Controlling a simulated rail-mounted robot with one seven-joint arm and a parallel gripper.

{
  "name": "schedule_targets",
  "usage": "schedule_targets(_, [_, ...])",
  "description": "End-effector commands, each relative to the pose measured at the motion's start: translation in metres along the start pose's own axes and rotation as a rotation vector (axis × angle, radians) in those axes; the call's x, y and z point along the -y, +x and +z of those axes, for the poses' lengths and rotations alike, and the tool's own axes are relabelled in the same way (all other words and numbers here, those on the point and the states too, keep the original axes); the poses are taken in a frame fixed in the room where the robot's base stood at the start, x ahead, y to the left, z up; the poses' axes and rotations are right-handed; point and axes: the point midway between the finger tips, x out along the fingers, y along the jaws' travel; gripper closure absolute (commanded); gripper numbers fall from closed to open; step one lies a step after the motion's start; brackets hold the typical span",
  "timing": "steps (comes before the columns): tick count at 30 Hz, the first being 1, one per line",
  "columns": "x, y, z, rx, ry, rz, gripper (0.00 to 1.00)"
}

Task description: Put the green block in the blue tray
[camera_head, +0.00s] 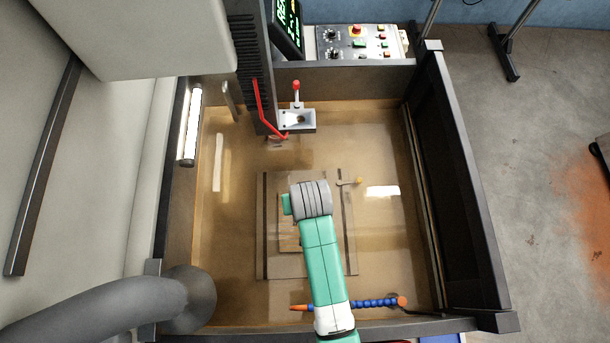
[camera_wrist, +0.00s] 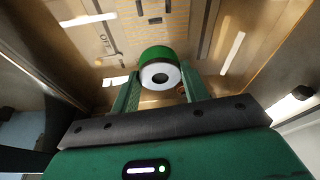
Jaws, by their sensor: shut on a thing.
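The green block (camera_wrist: 155,53) is in the wrist view, as a round green piece with a pale ring-shaped face and a dark centre. It sits between the two green fingers of my gripper (camera_wrist: 158,84), which are shut on it. In the head view my arm hides the block, and my gripper's fingers cannot be made out there. My wrist is over the plate in the middle of the tank. A blue edge (camera_head: 440,339) shows at the bottom of the head view, outside the tank's front wall. It may be the blue tray, but most of it is cut off.
A grooved plate (camera_head: 283,266) lies on the tank floor under my arm. A machine head with a red lever (camera_head: 267,112) hangs at the back. A blue segmented hose (camera_head: 375,302) lies along the front. Dark walls (camera_head: 458,180) enclose the tank; a control panel (camera_head: 357,42) stands behind.

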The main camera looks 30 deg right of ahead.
Motion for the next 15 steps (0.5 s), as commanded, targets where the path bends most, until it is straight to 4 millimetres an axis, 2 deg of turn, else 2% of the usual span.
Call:
schedule_targets(9, [0.0,-0.053,-0.018,-0.005,0.0,0.0,0.93])
schedule_targets(15, [0.0,-0.077,-0.025,-0.003,0.0,0.0,0.93])
